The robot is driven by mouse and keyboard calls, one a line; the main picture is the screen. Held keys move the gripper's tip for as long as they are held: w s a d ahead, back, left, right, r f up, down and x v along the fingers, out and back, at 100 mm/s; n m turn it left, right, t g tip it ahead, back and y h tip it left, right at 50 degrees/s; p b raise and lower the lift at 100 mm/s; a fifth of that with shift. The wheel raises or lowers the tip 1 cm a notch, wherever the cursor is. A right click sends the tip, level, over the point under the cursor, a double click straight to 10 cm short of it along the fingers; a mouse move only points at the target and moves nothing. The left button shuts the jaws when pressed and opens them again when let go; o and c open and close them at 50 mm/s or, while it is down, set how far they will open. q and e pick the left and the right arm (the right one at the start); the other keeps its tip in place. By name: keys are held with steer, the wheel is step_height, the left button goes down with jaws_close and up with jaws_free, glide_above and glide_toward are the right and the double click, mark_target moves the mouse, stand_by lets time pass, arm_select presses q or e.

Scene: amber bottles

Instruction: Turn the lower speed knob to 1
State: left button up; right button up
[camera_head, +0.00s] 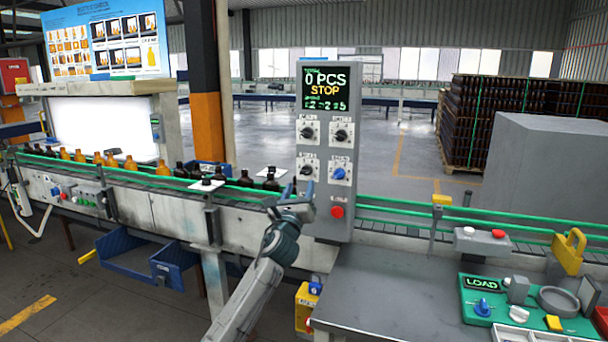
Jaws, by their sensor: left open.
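Below are two rows of knobs on white plates: a black upper left knob (308,132), a black upper right knob (341,135), a black lower left knob (306,170) and a blue lower right knob (339,173). Their labels are too small to read. My left gripper (298,188) is open and empty, just below the lower left knob; I cannot tell whether it touches the panel.
A red button (337,211) sits low on the panel. Amber and dark bottles (163,168) line the conveyor at left. A grey worktable (400,300) at front right carries a green tray (470,313) with parts. A large grey box (545,165) stands behind it.

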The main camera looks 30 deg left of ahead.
mark_target(305, 174)
arm_select(q)
steer(key=x, duration=0.4)
steer(key=shift+w+r+p, duration=0.15)
steer(key=shift+w+p, duration=0.15)
steer(key=shift+w+a+r, duration=0.15)
steer(key=shift+w+a, duration=0.1)
steer(key=shift+w, duration=0.35)
steer(key=c, duration=1)
steer(key=shift+o, duration=0.2)
